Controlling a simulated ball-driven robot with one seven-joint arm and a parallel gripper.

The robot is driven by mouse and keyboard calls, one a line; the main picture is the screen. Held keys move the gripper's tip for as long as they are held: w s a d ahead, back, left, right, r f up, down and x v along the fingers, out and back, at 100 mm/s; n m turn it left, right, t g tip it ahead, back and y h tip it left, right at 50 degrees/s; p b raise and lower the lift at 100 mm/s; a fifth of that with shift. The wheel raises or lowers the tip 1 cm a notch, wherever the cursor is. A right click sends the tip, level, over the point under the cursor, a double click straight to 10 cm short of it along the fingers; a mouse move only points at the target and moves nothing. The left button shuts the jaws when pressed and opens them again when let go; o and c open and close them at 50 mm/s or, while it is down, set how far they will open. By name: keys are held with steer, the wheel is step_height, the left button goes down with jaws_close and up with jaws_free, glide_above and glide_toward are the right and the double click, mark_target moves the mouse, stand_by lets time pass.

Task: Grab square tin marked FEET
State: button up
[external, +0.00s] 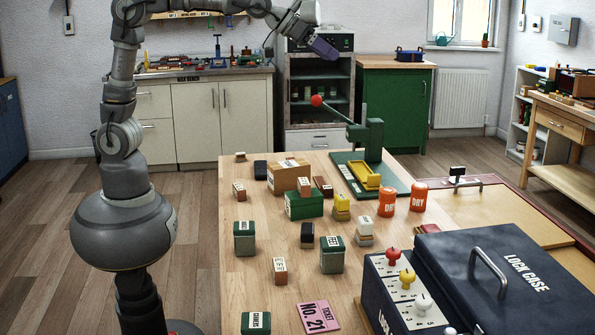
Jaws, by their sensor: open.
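Several square tins with green lids and white labels stand on the wooden table. One tin (244,240) is at the left, another tin (332,256) is near the middle, and a third tin (256,324) is at the front edge of the picture, partly cut off. The labels are too small to read surely, so I cannot tell which is marked FEET. My gripper (325,49) is open and empty, raised high at the top of the picture, well away from all the tins.
A green press (370,140) with a red-knobbed lever stands at the table's back. Orange cans (387,203), small blocks and boxes crowd the middle. A large dark lock case (500,270) fills the right front. A pink ticket (318,317) lies in front. The table's left edge is fairly clear.

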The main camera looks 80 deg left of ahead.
steer(key=w+d+f+g, duration=0.25)
steer(key=d+f, duration=0.45)
steer(key=f, duration=0.6)
steer(key=g+y, duration=0.1)
steer(key=g, duration=0.3)
glide_toward(329, 241)
steer(key=shift+m+t, duration=0.25)
steer(key=shift+m, duration=0.15)
steer(key=x, duration=0.5)
steer(key=shift+s+d+f, duration=0.2)
steer(key=shift+d+f, duration=0.05)
steer(key=shift+d, duration=0.15)
steer(key=b+x, duration=0.1)
steer(key=x, duration=0.1)
steer(key=b+x, duration=0.1)
steer(key=x, duration=0.5)
steer(key=shift+s+a+b, duration=0.1)
steer(key=shift+a+b, duration=0.25)
steer(key=shift+b, duration=0.05)
steer(key=shift+r, duration=0.1)
steer(key=shift+c, duration=0.4)
steer(key=c, duration=1.1)
steer(key=shift+c, duration=0.3)
steer(key=shift+r, duration=0.15)
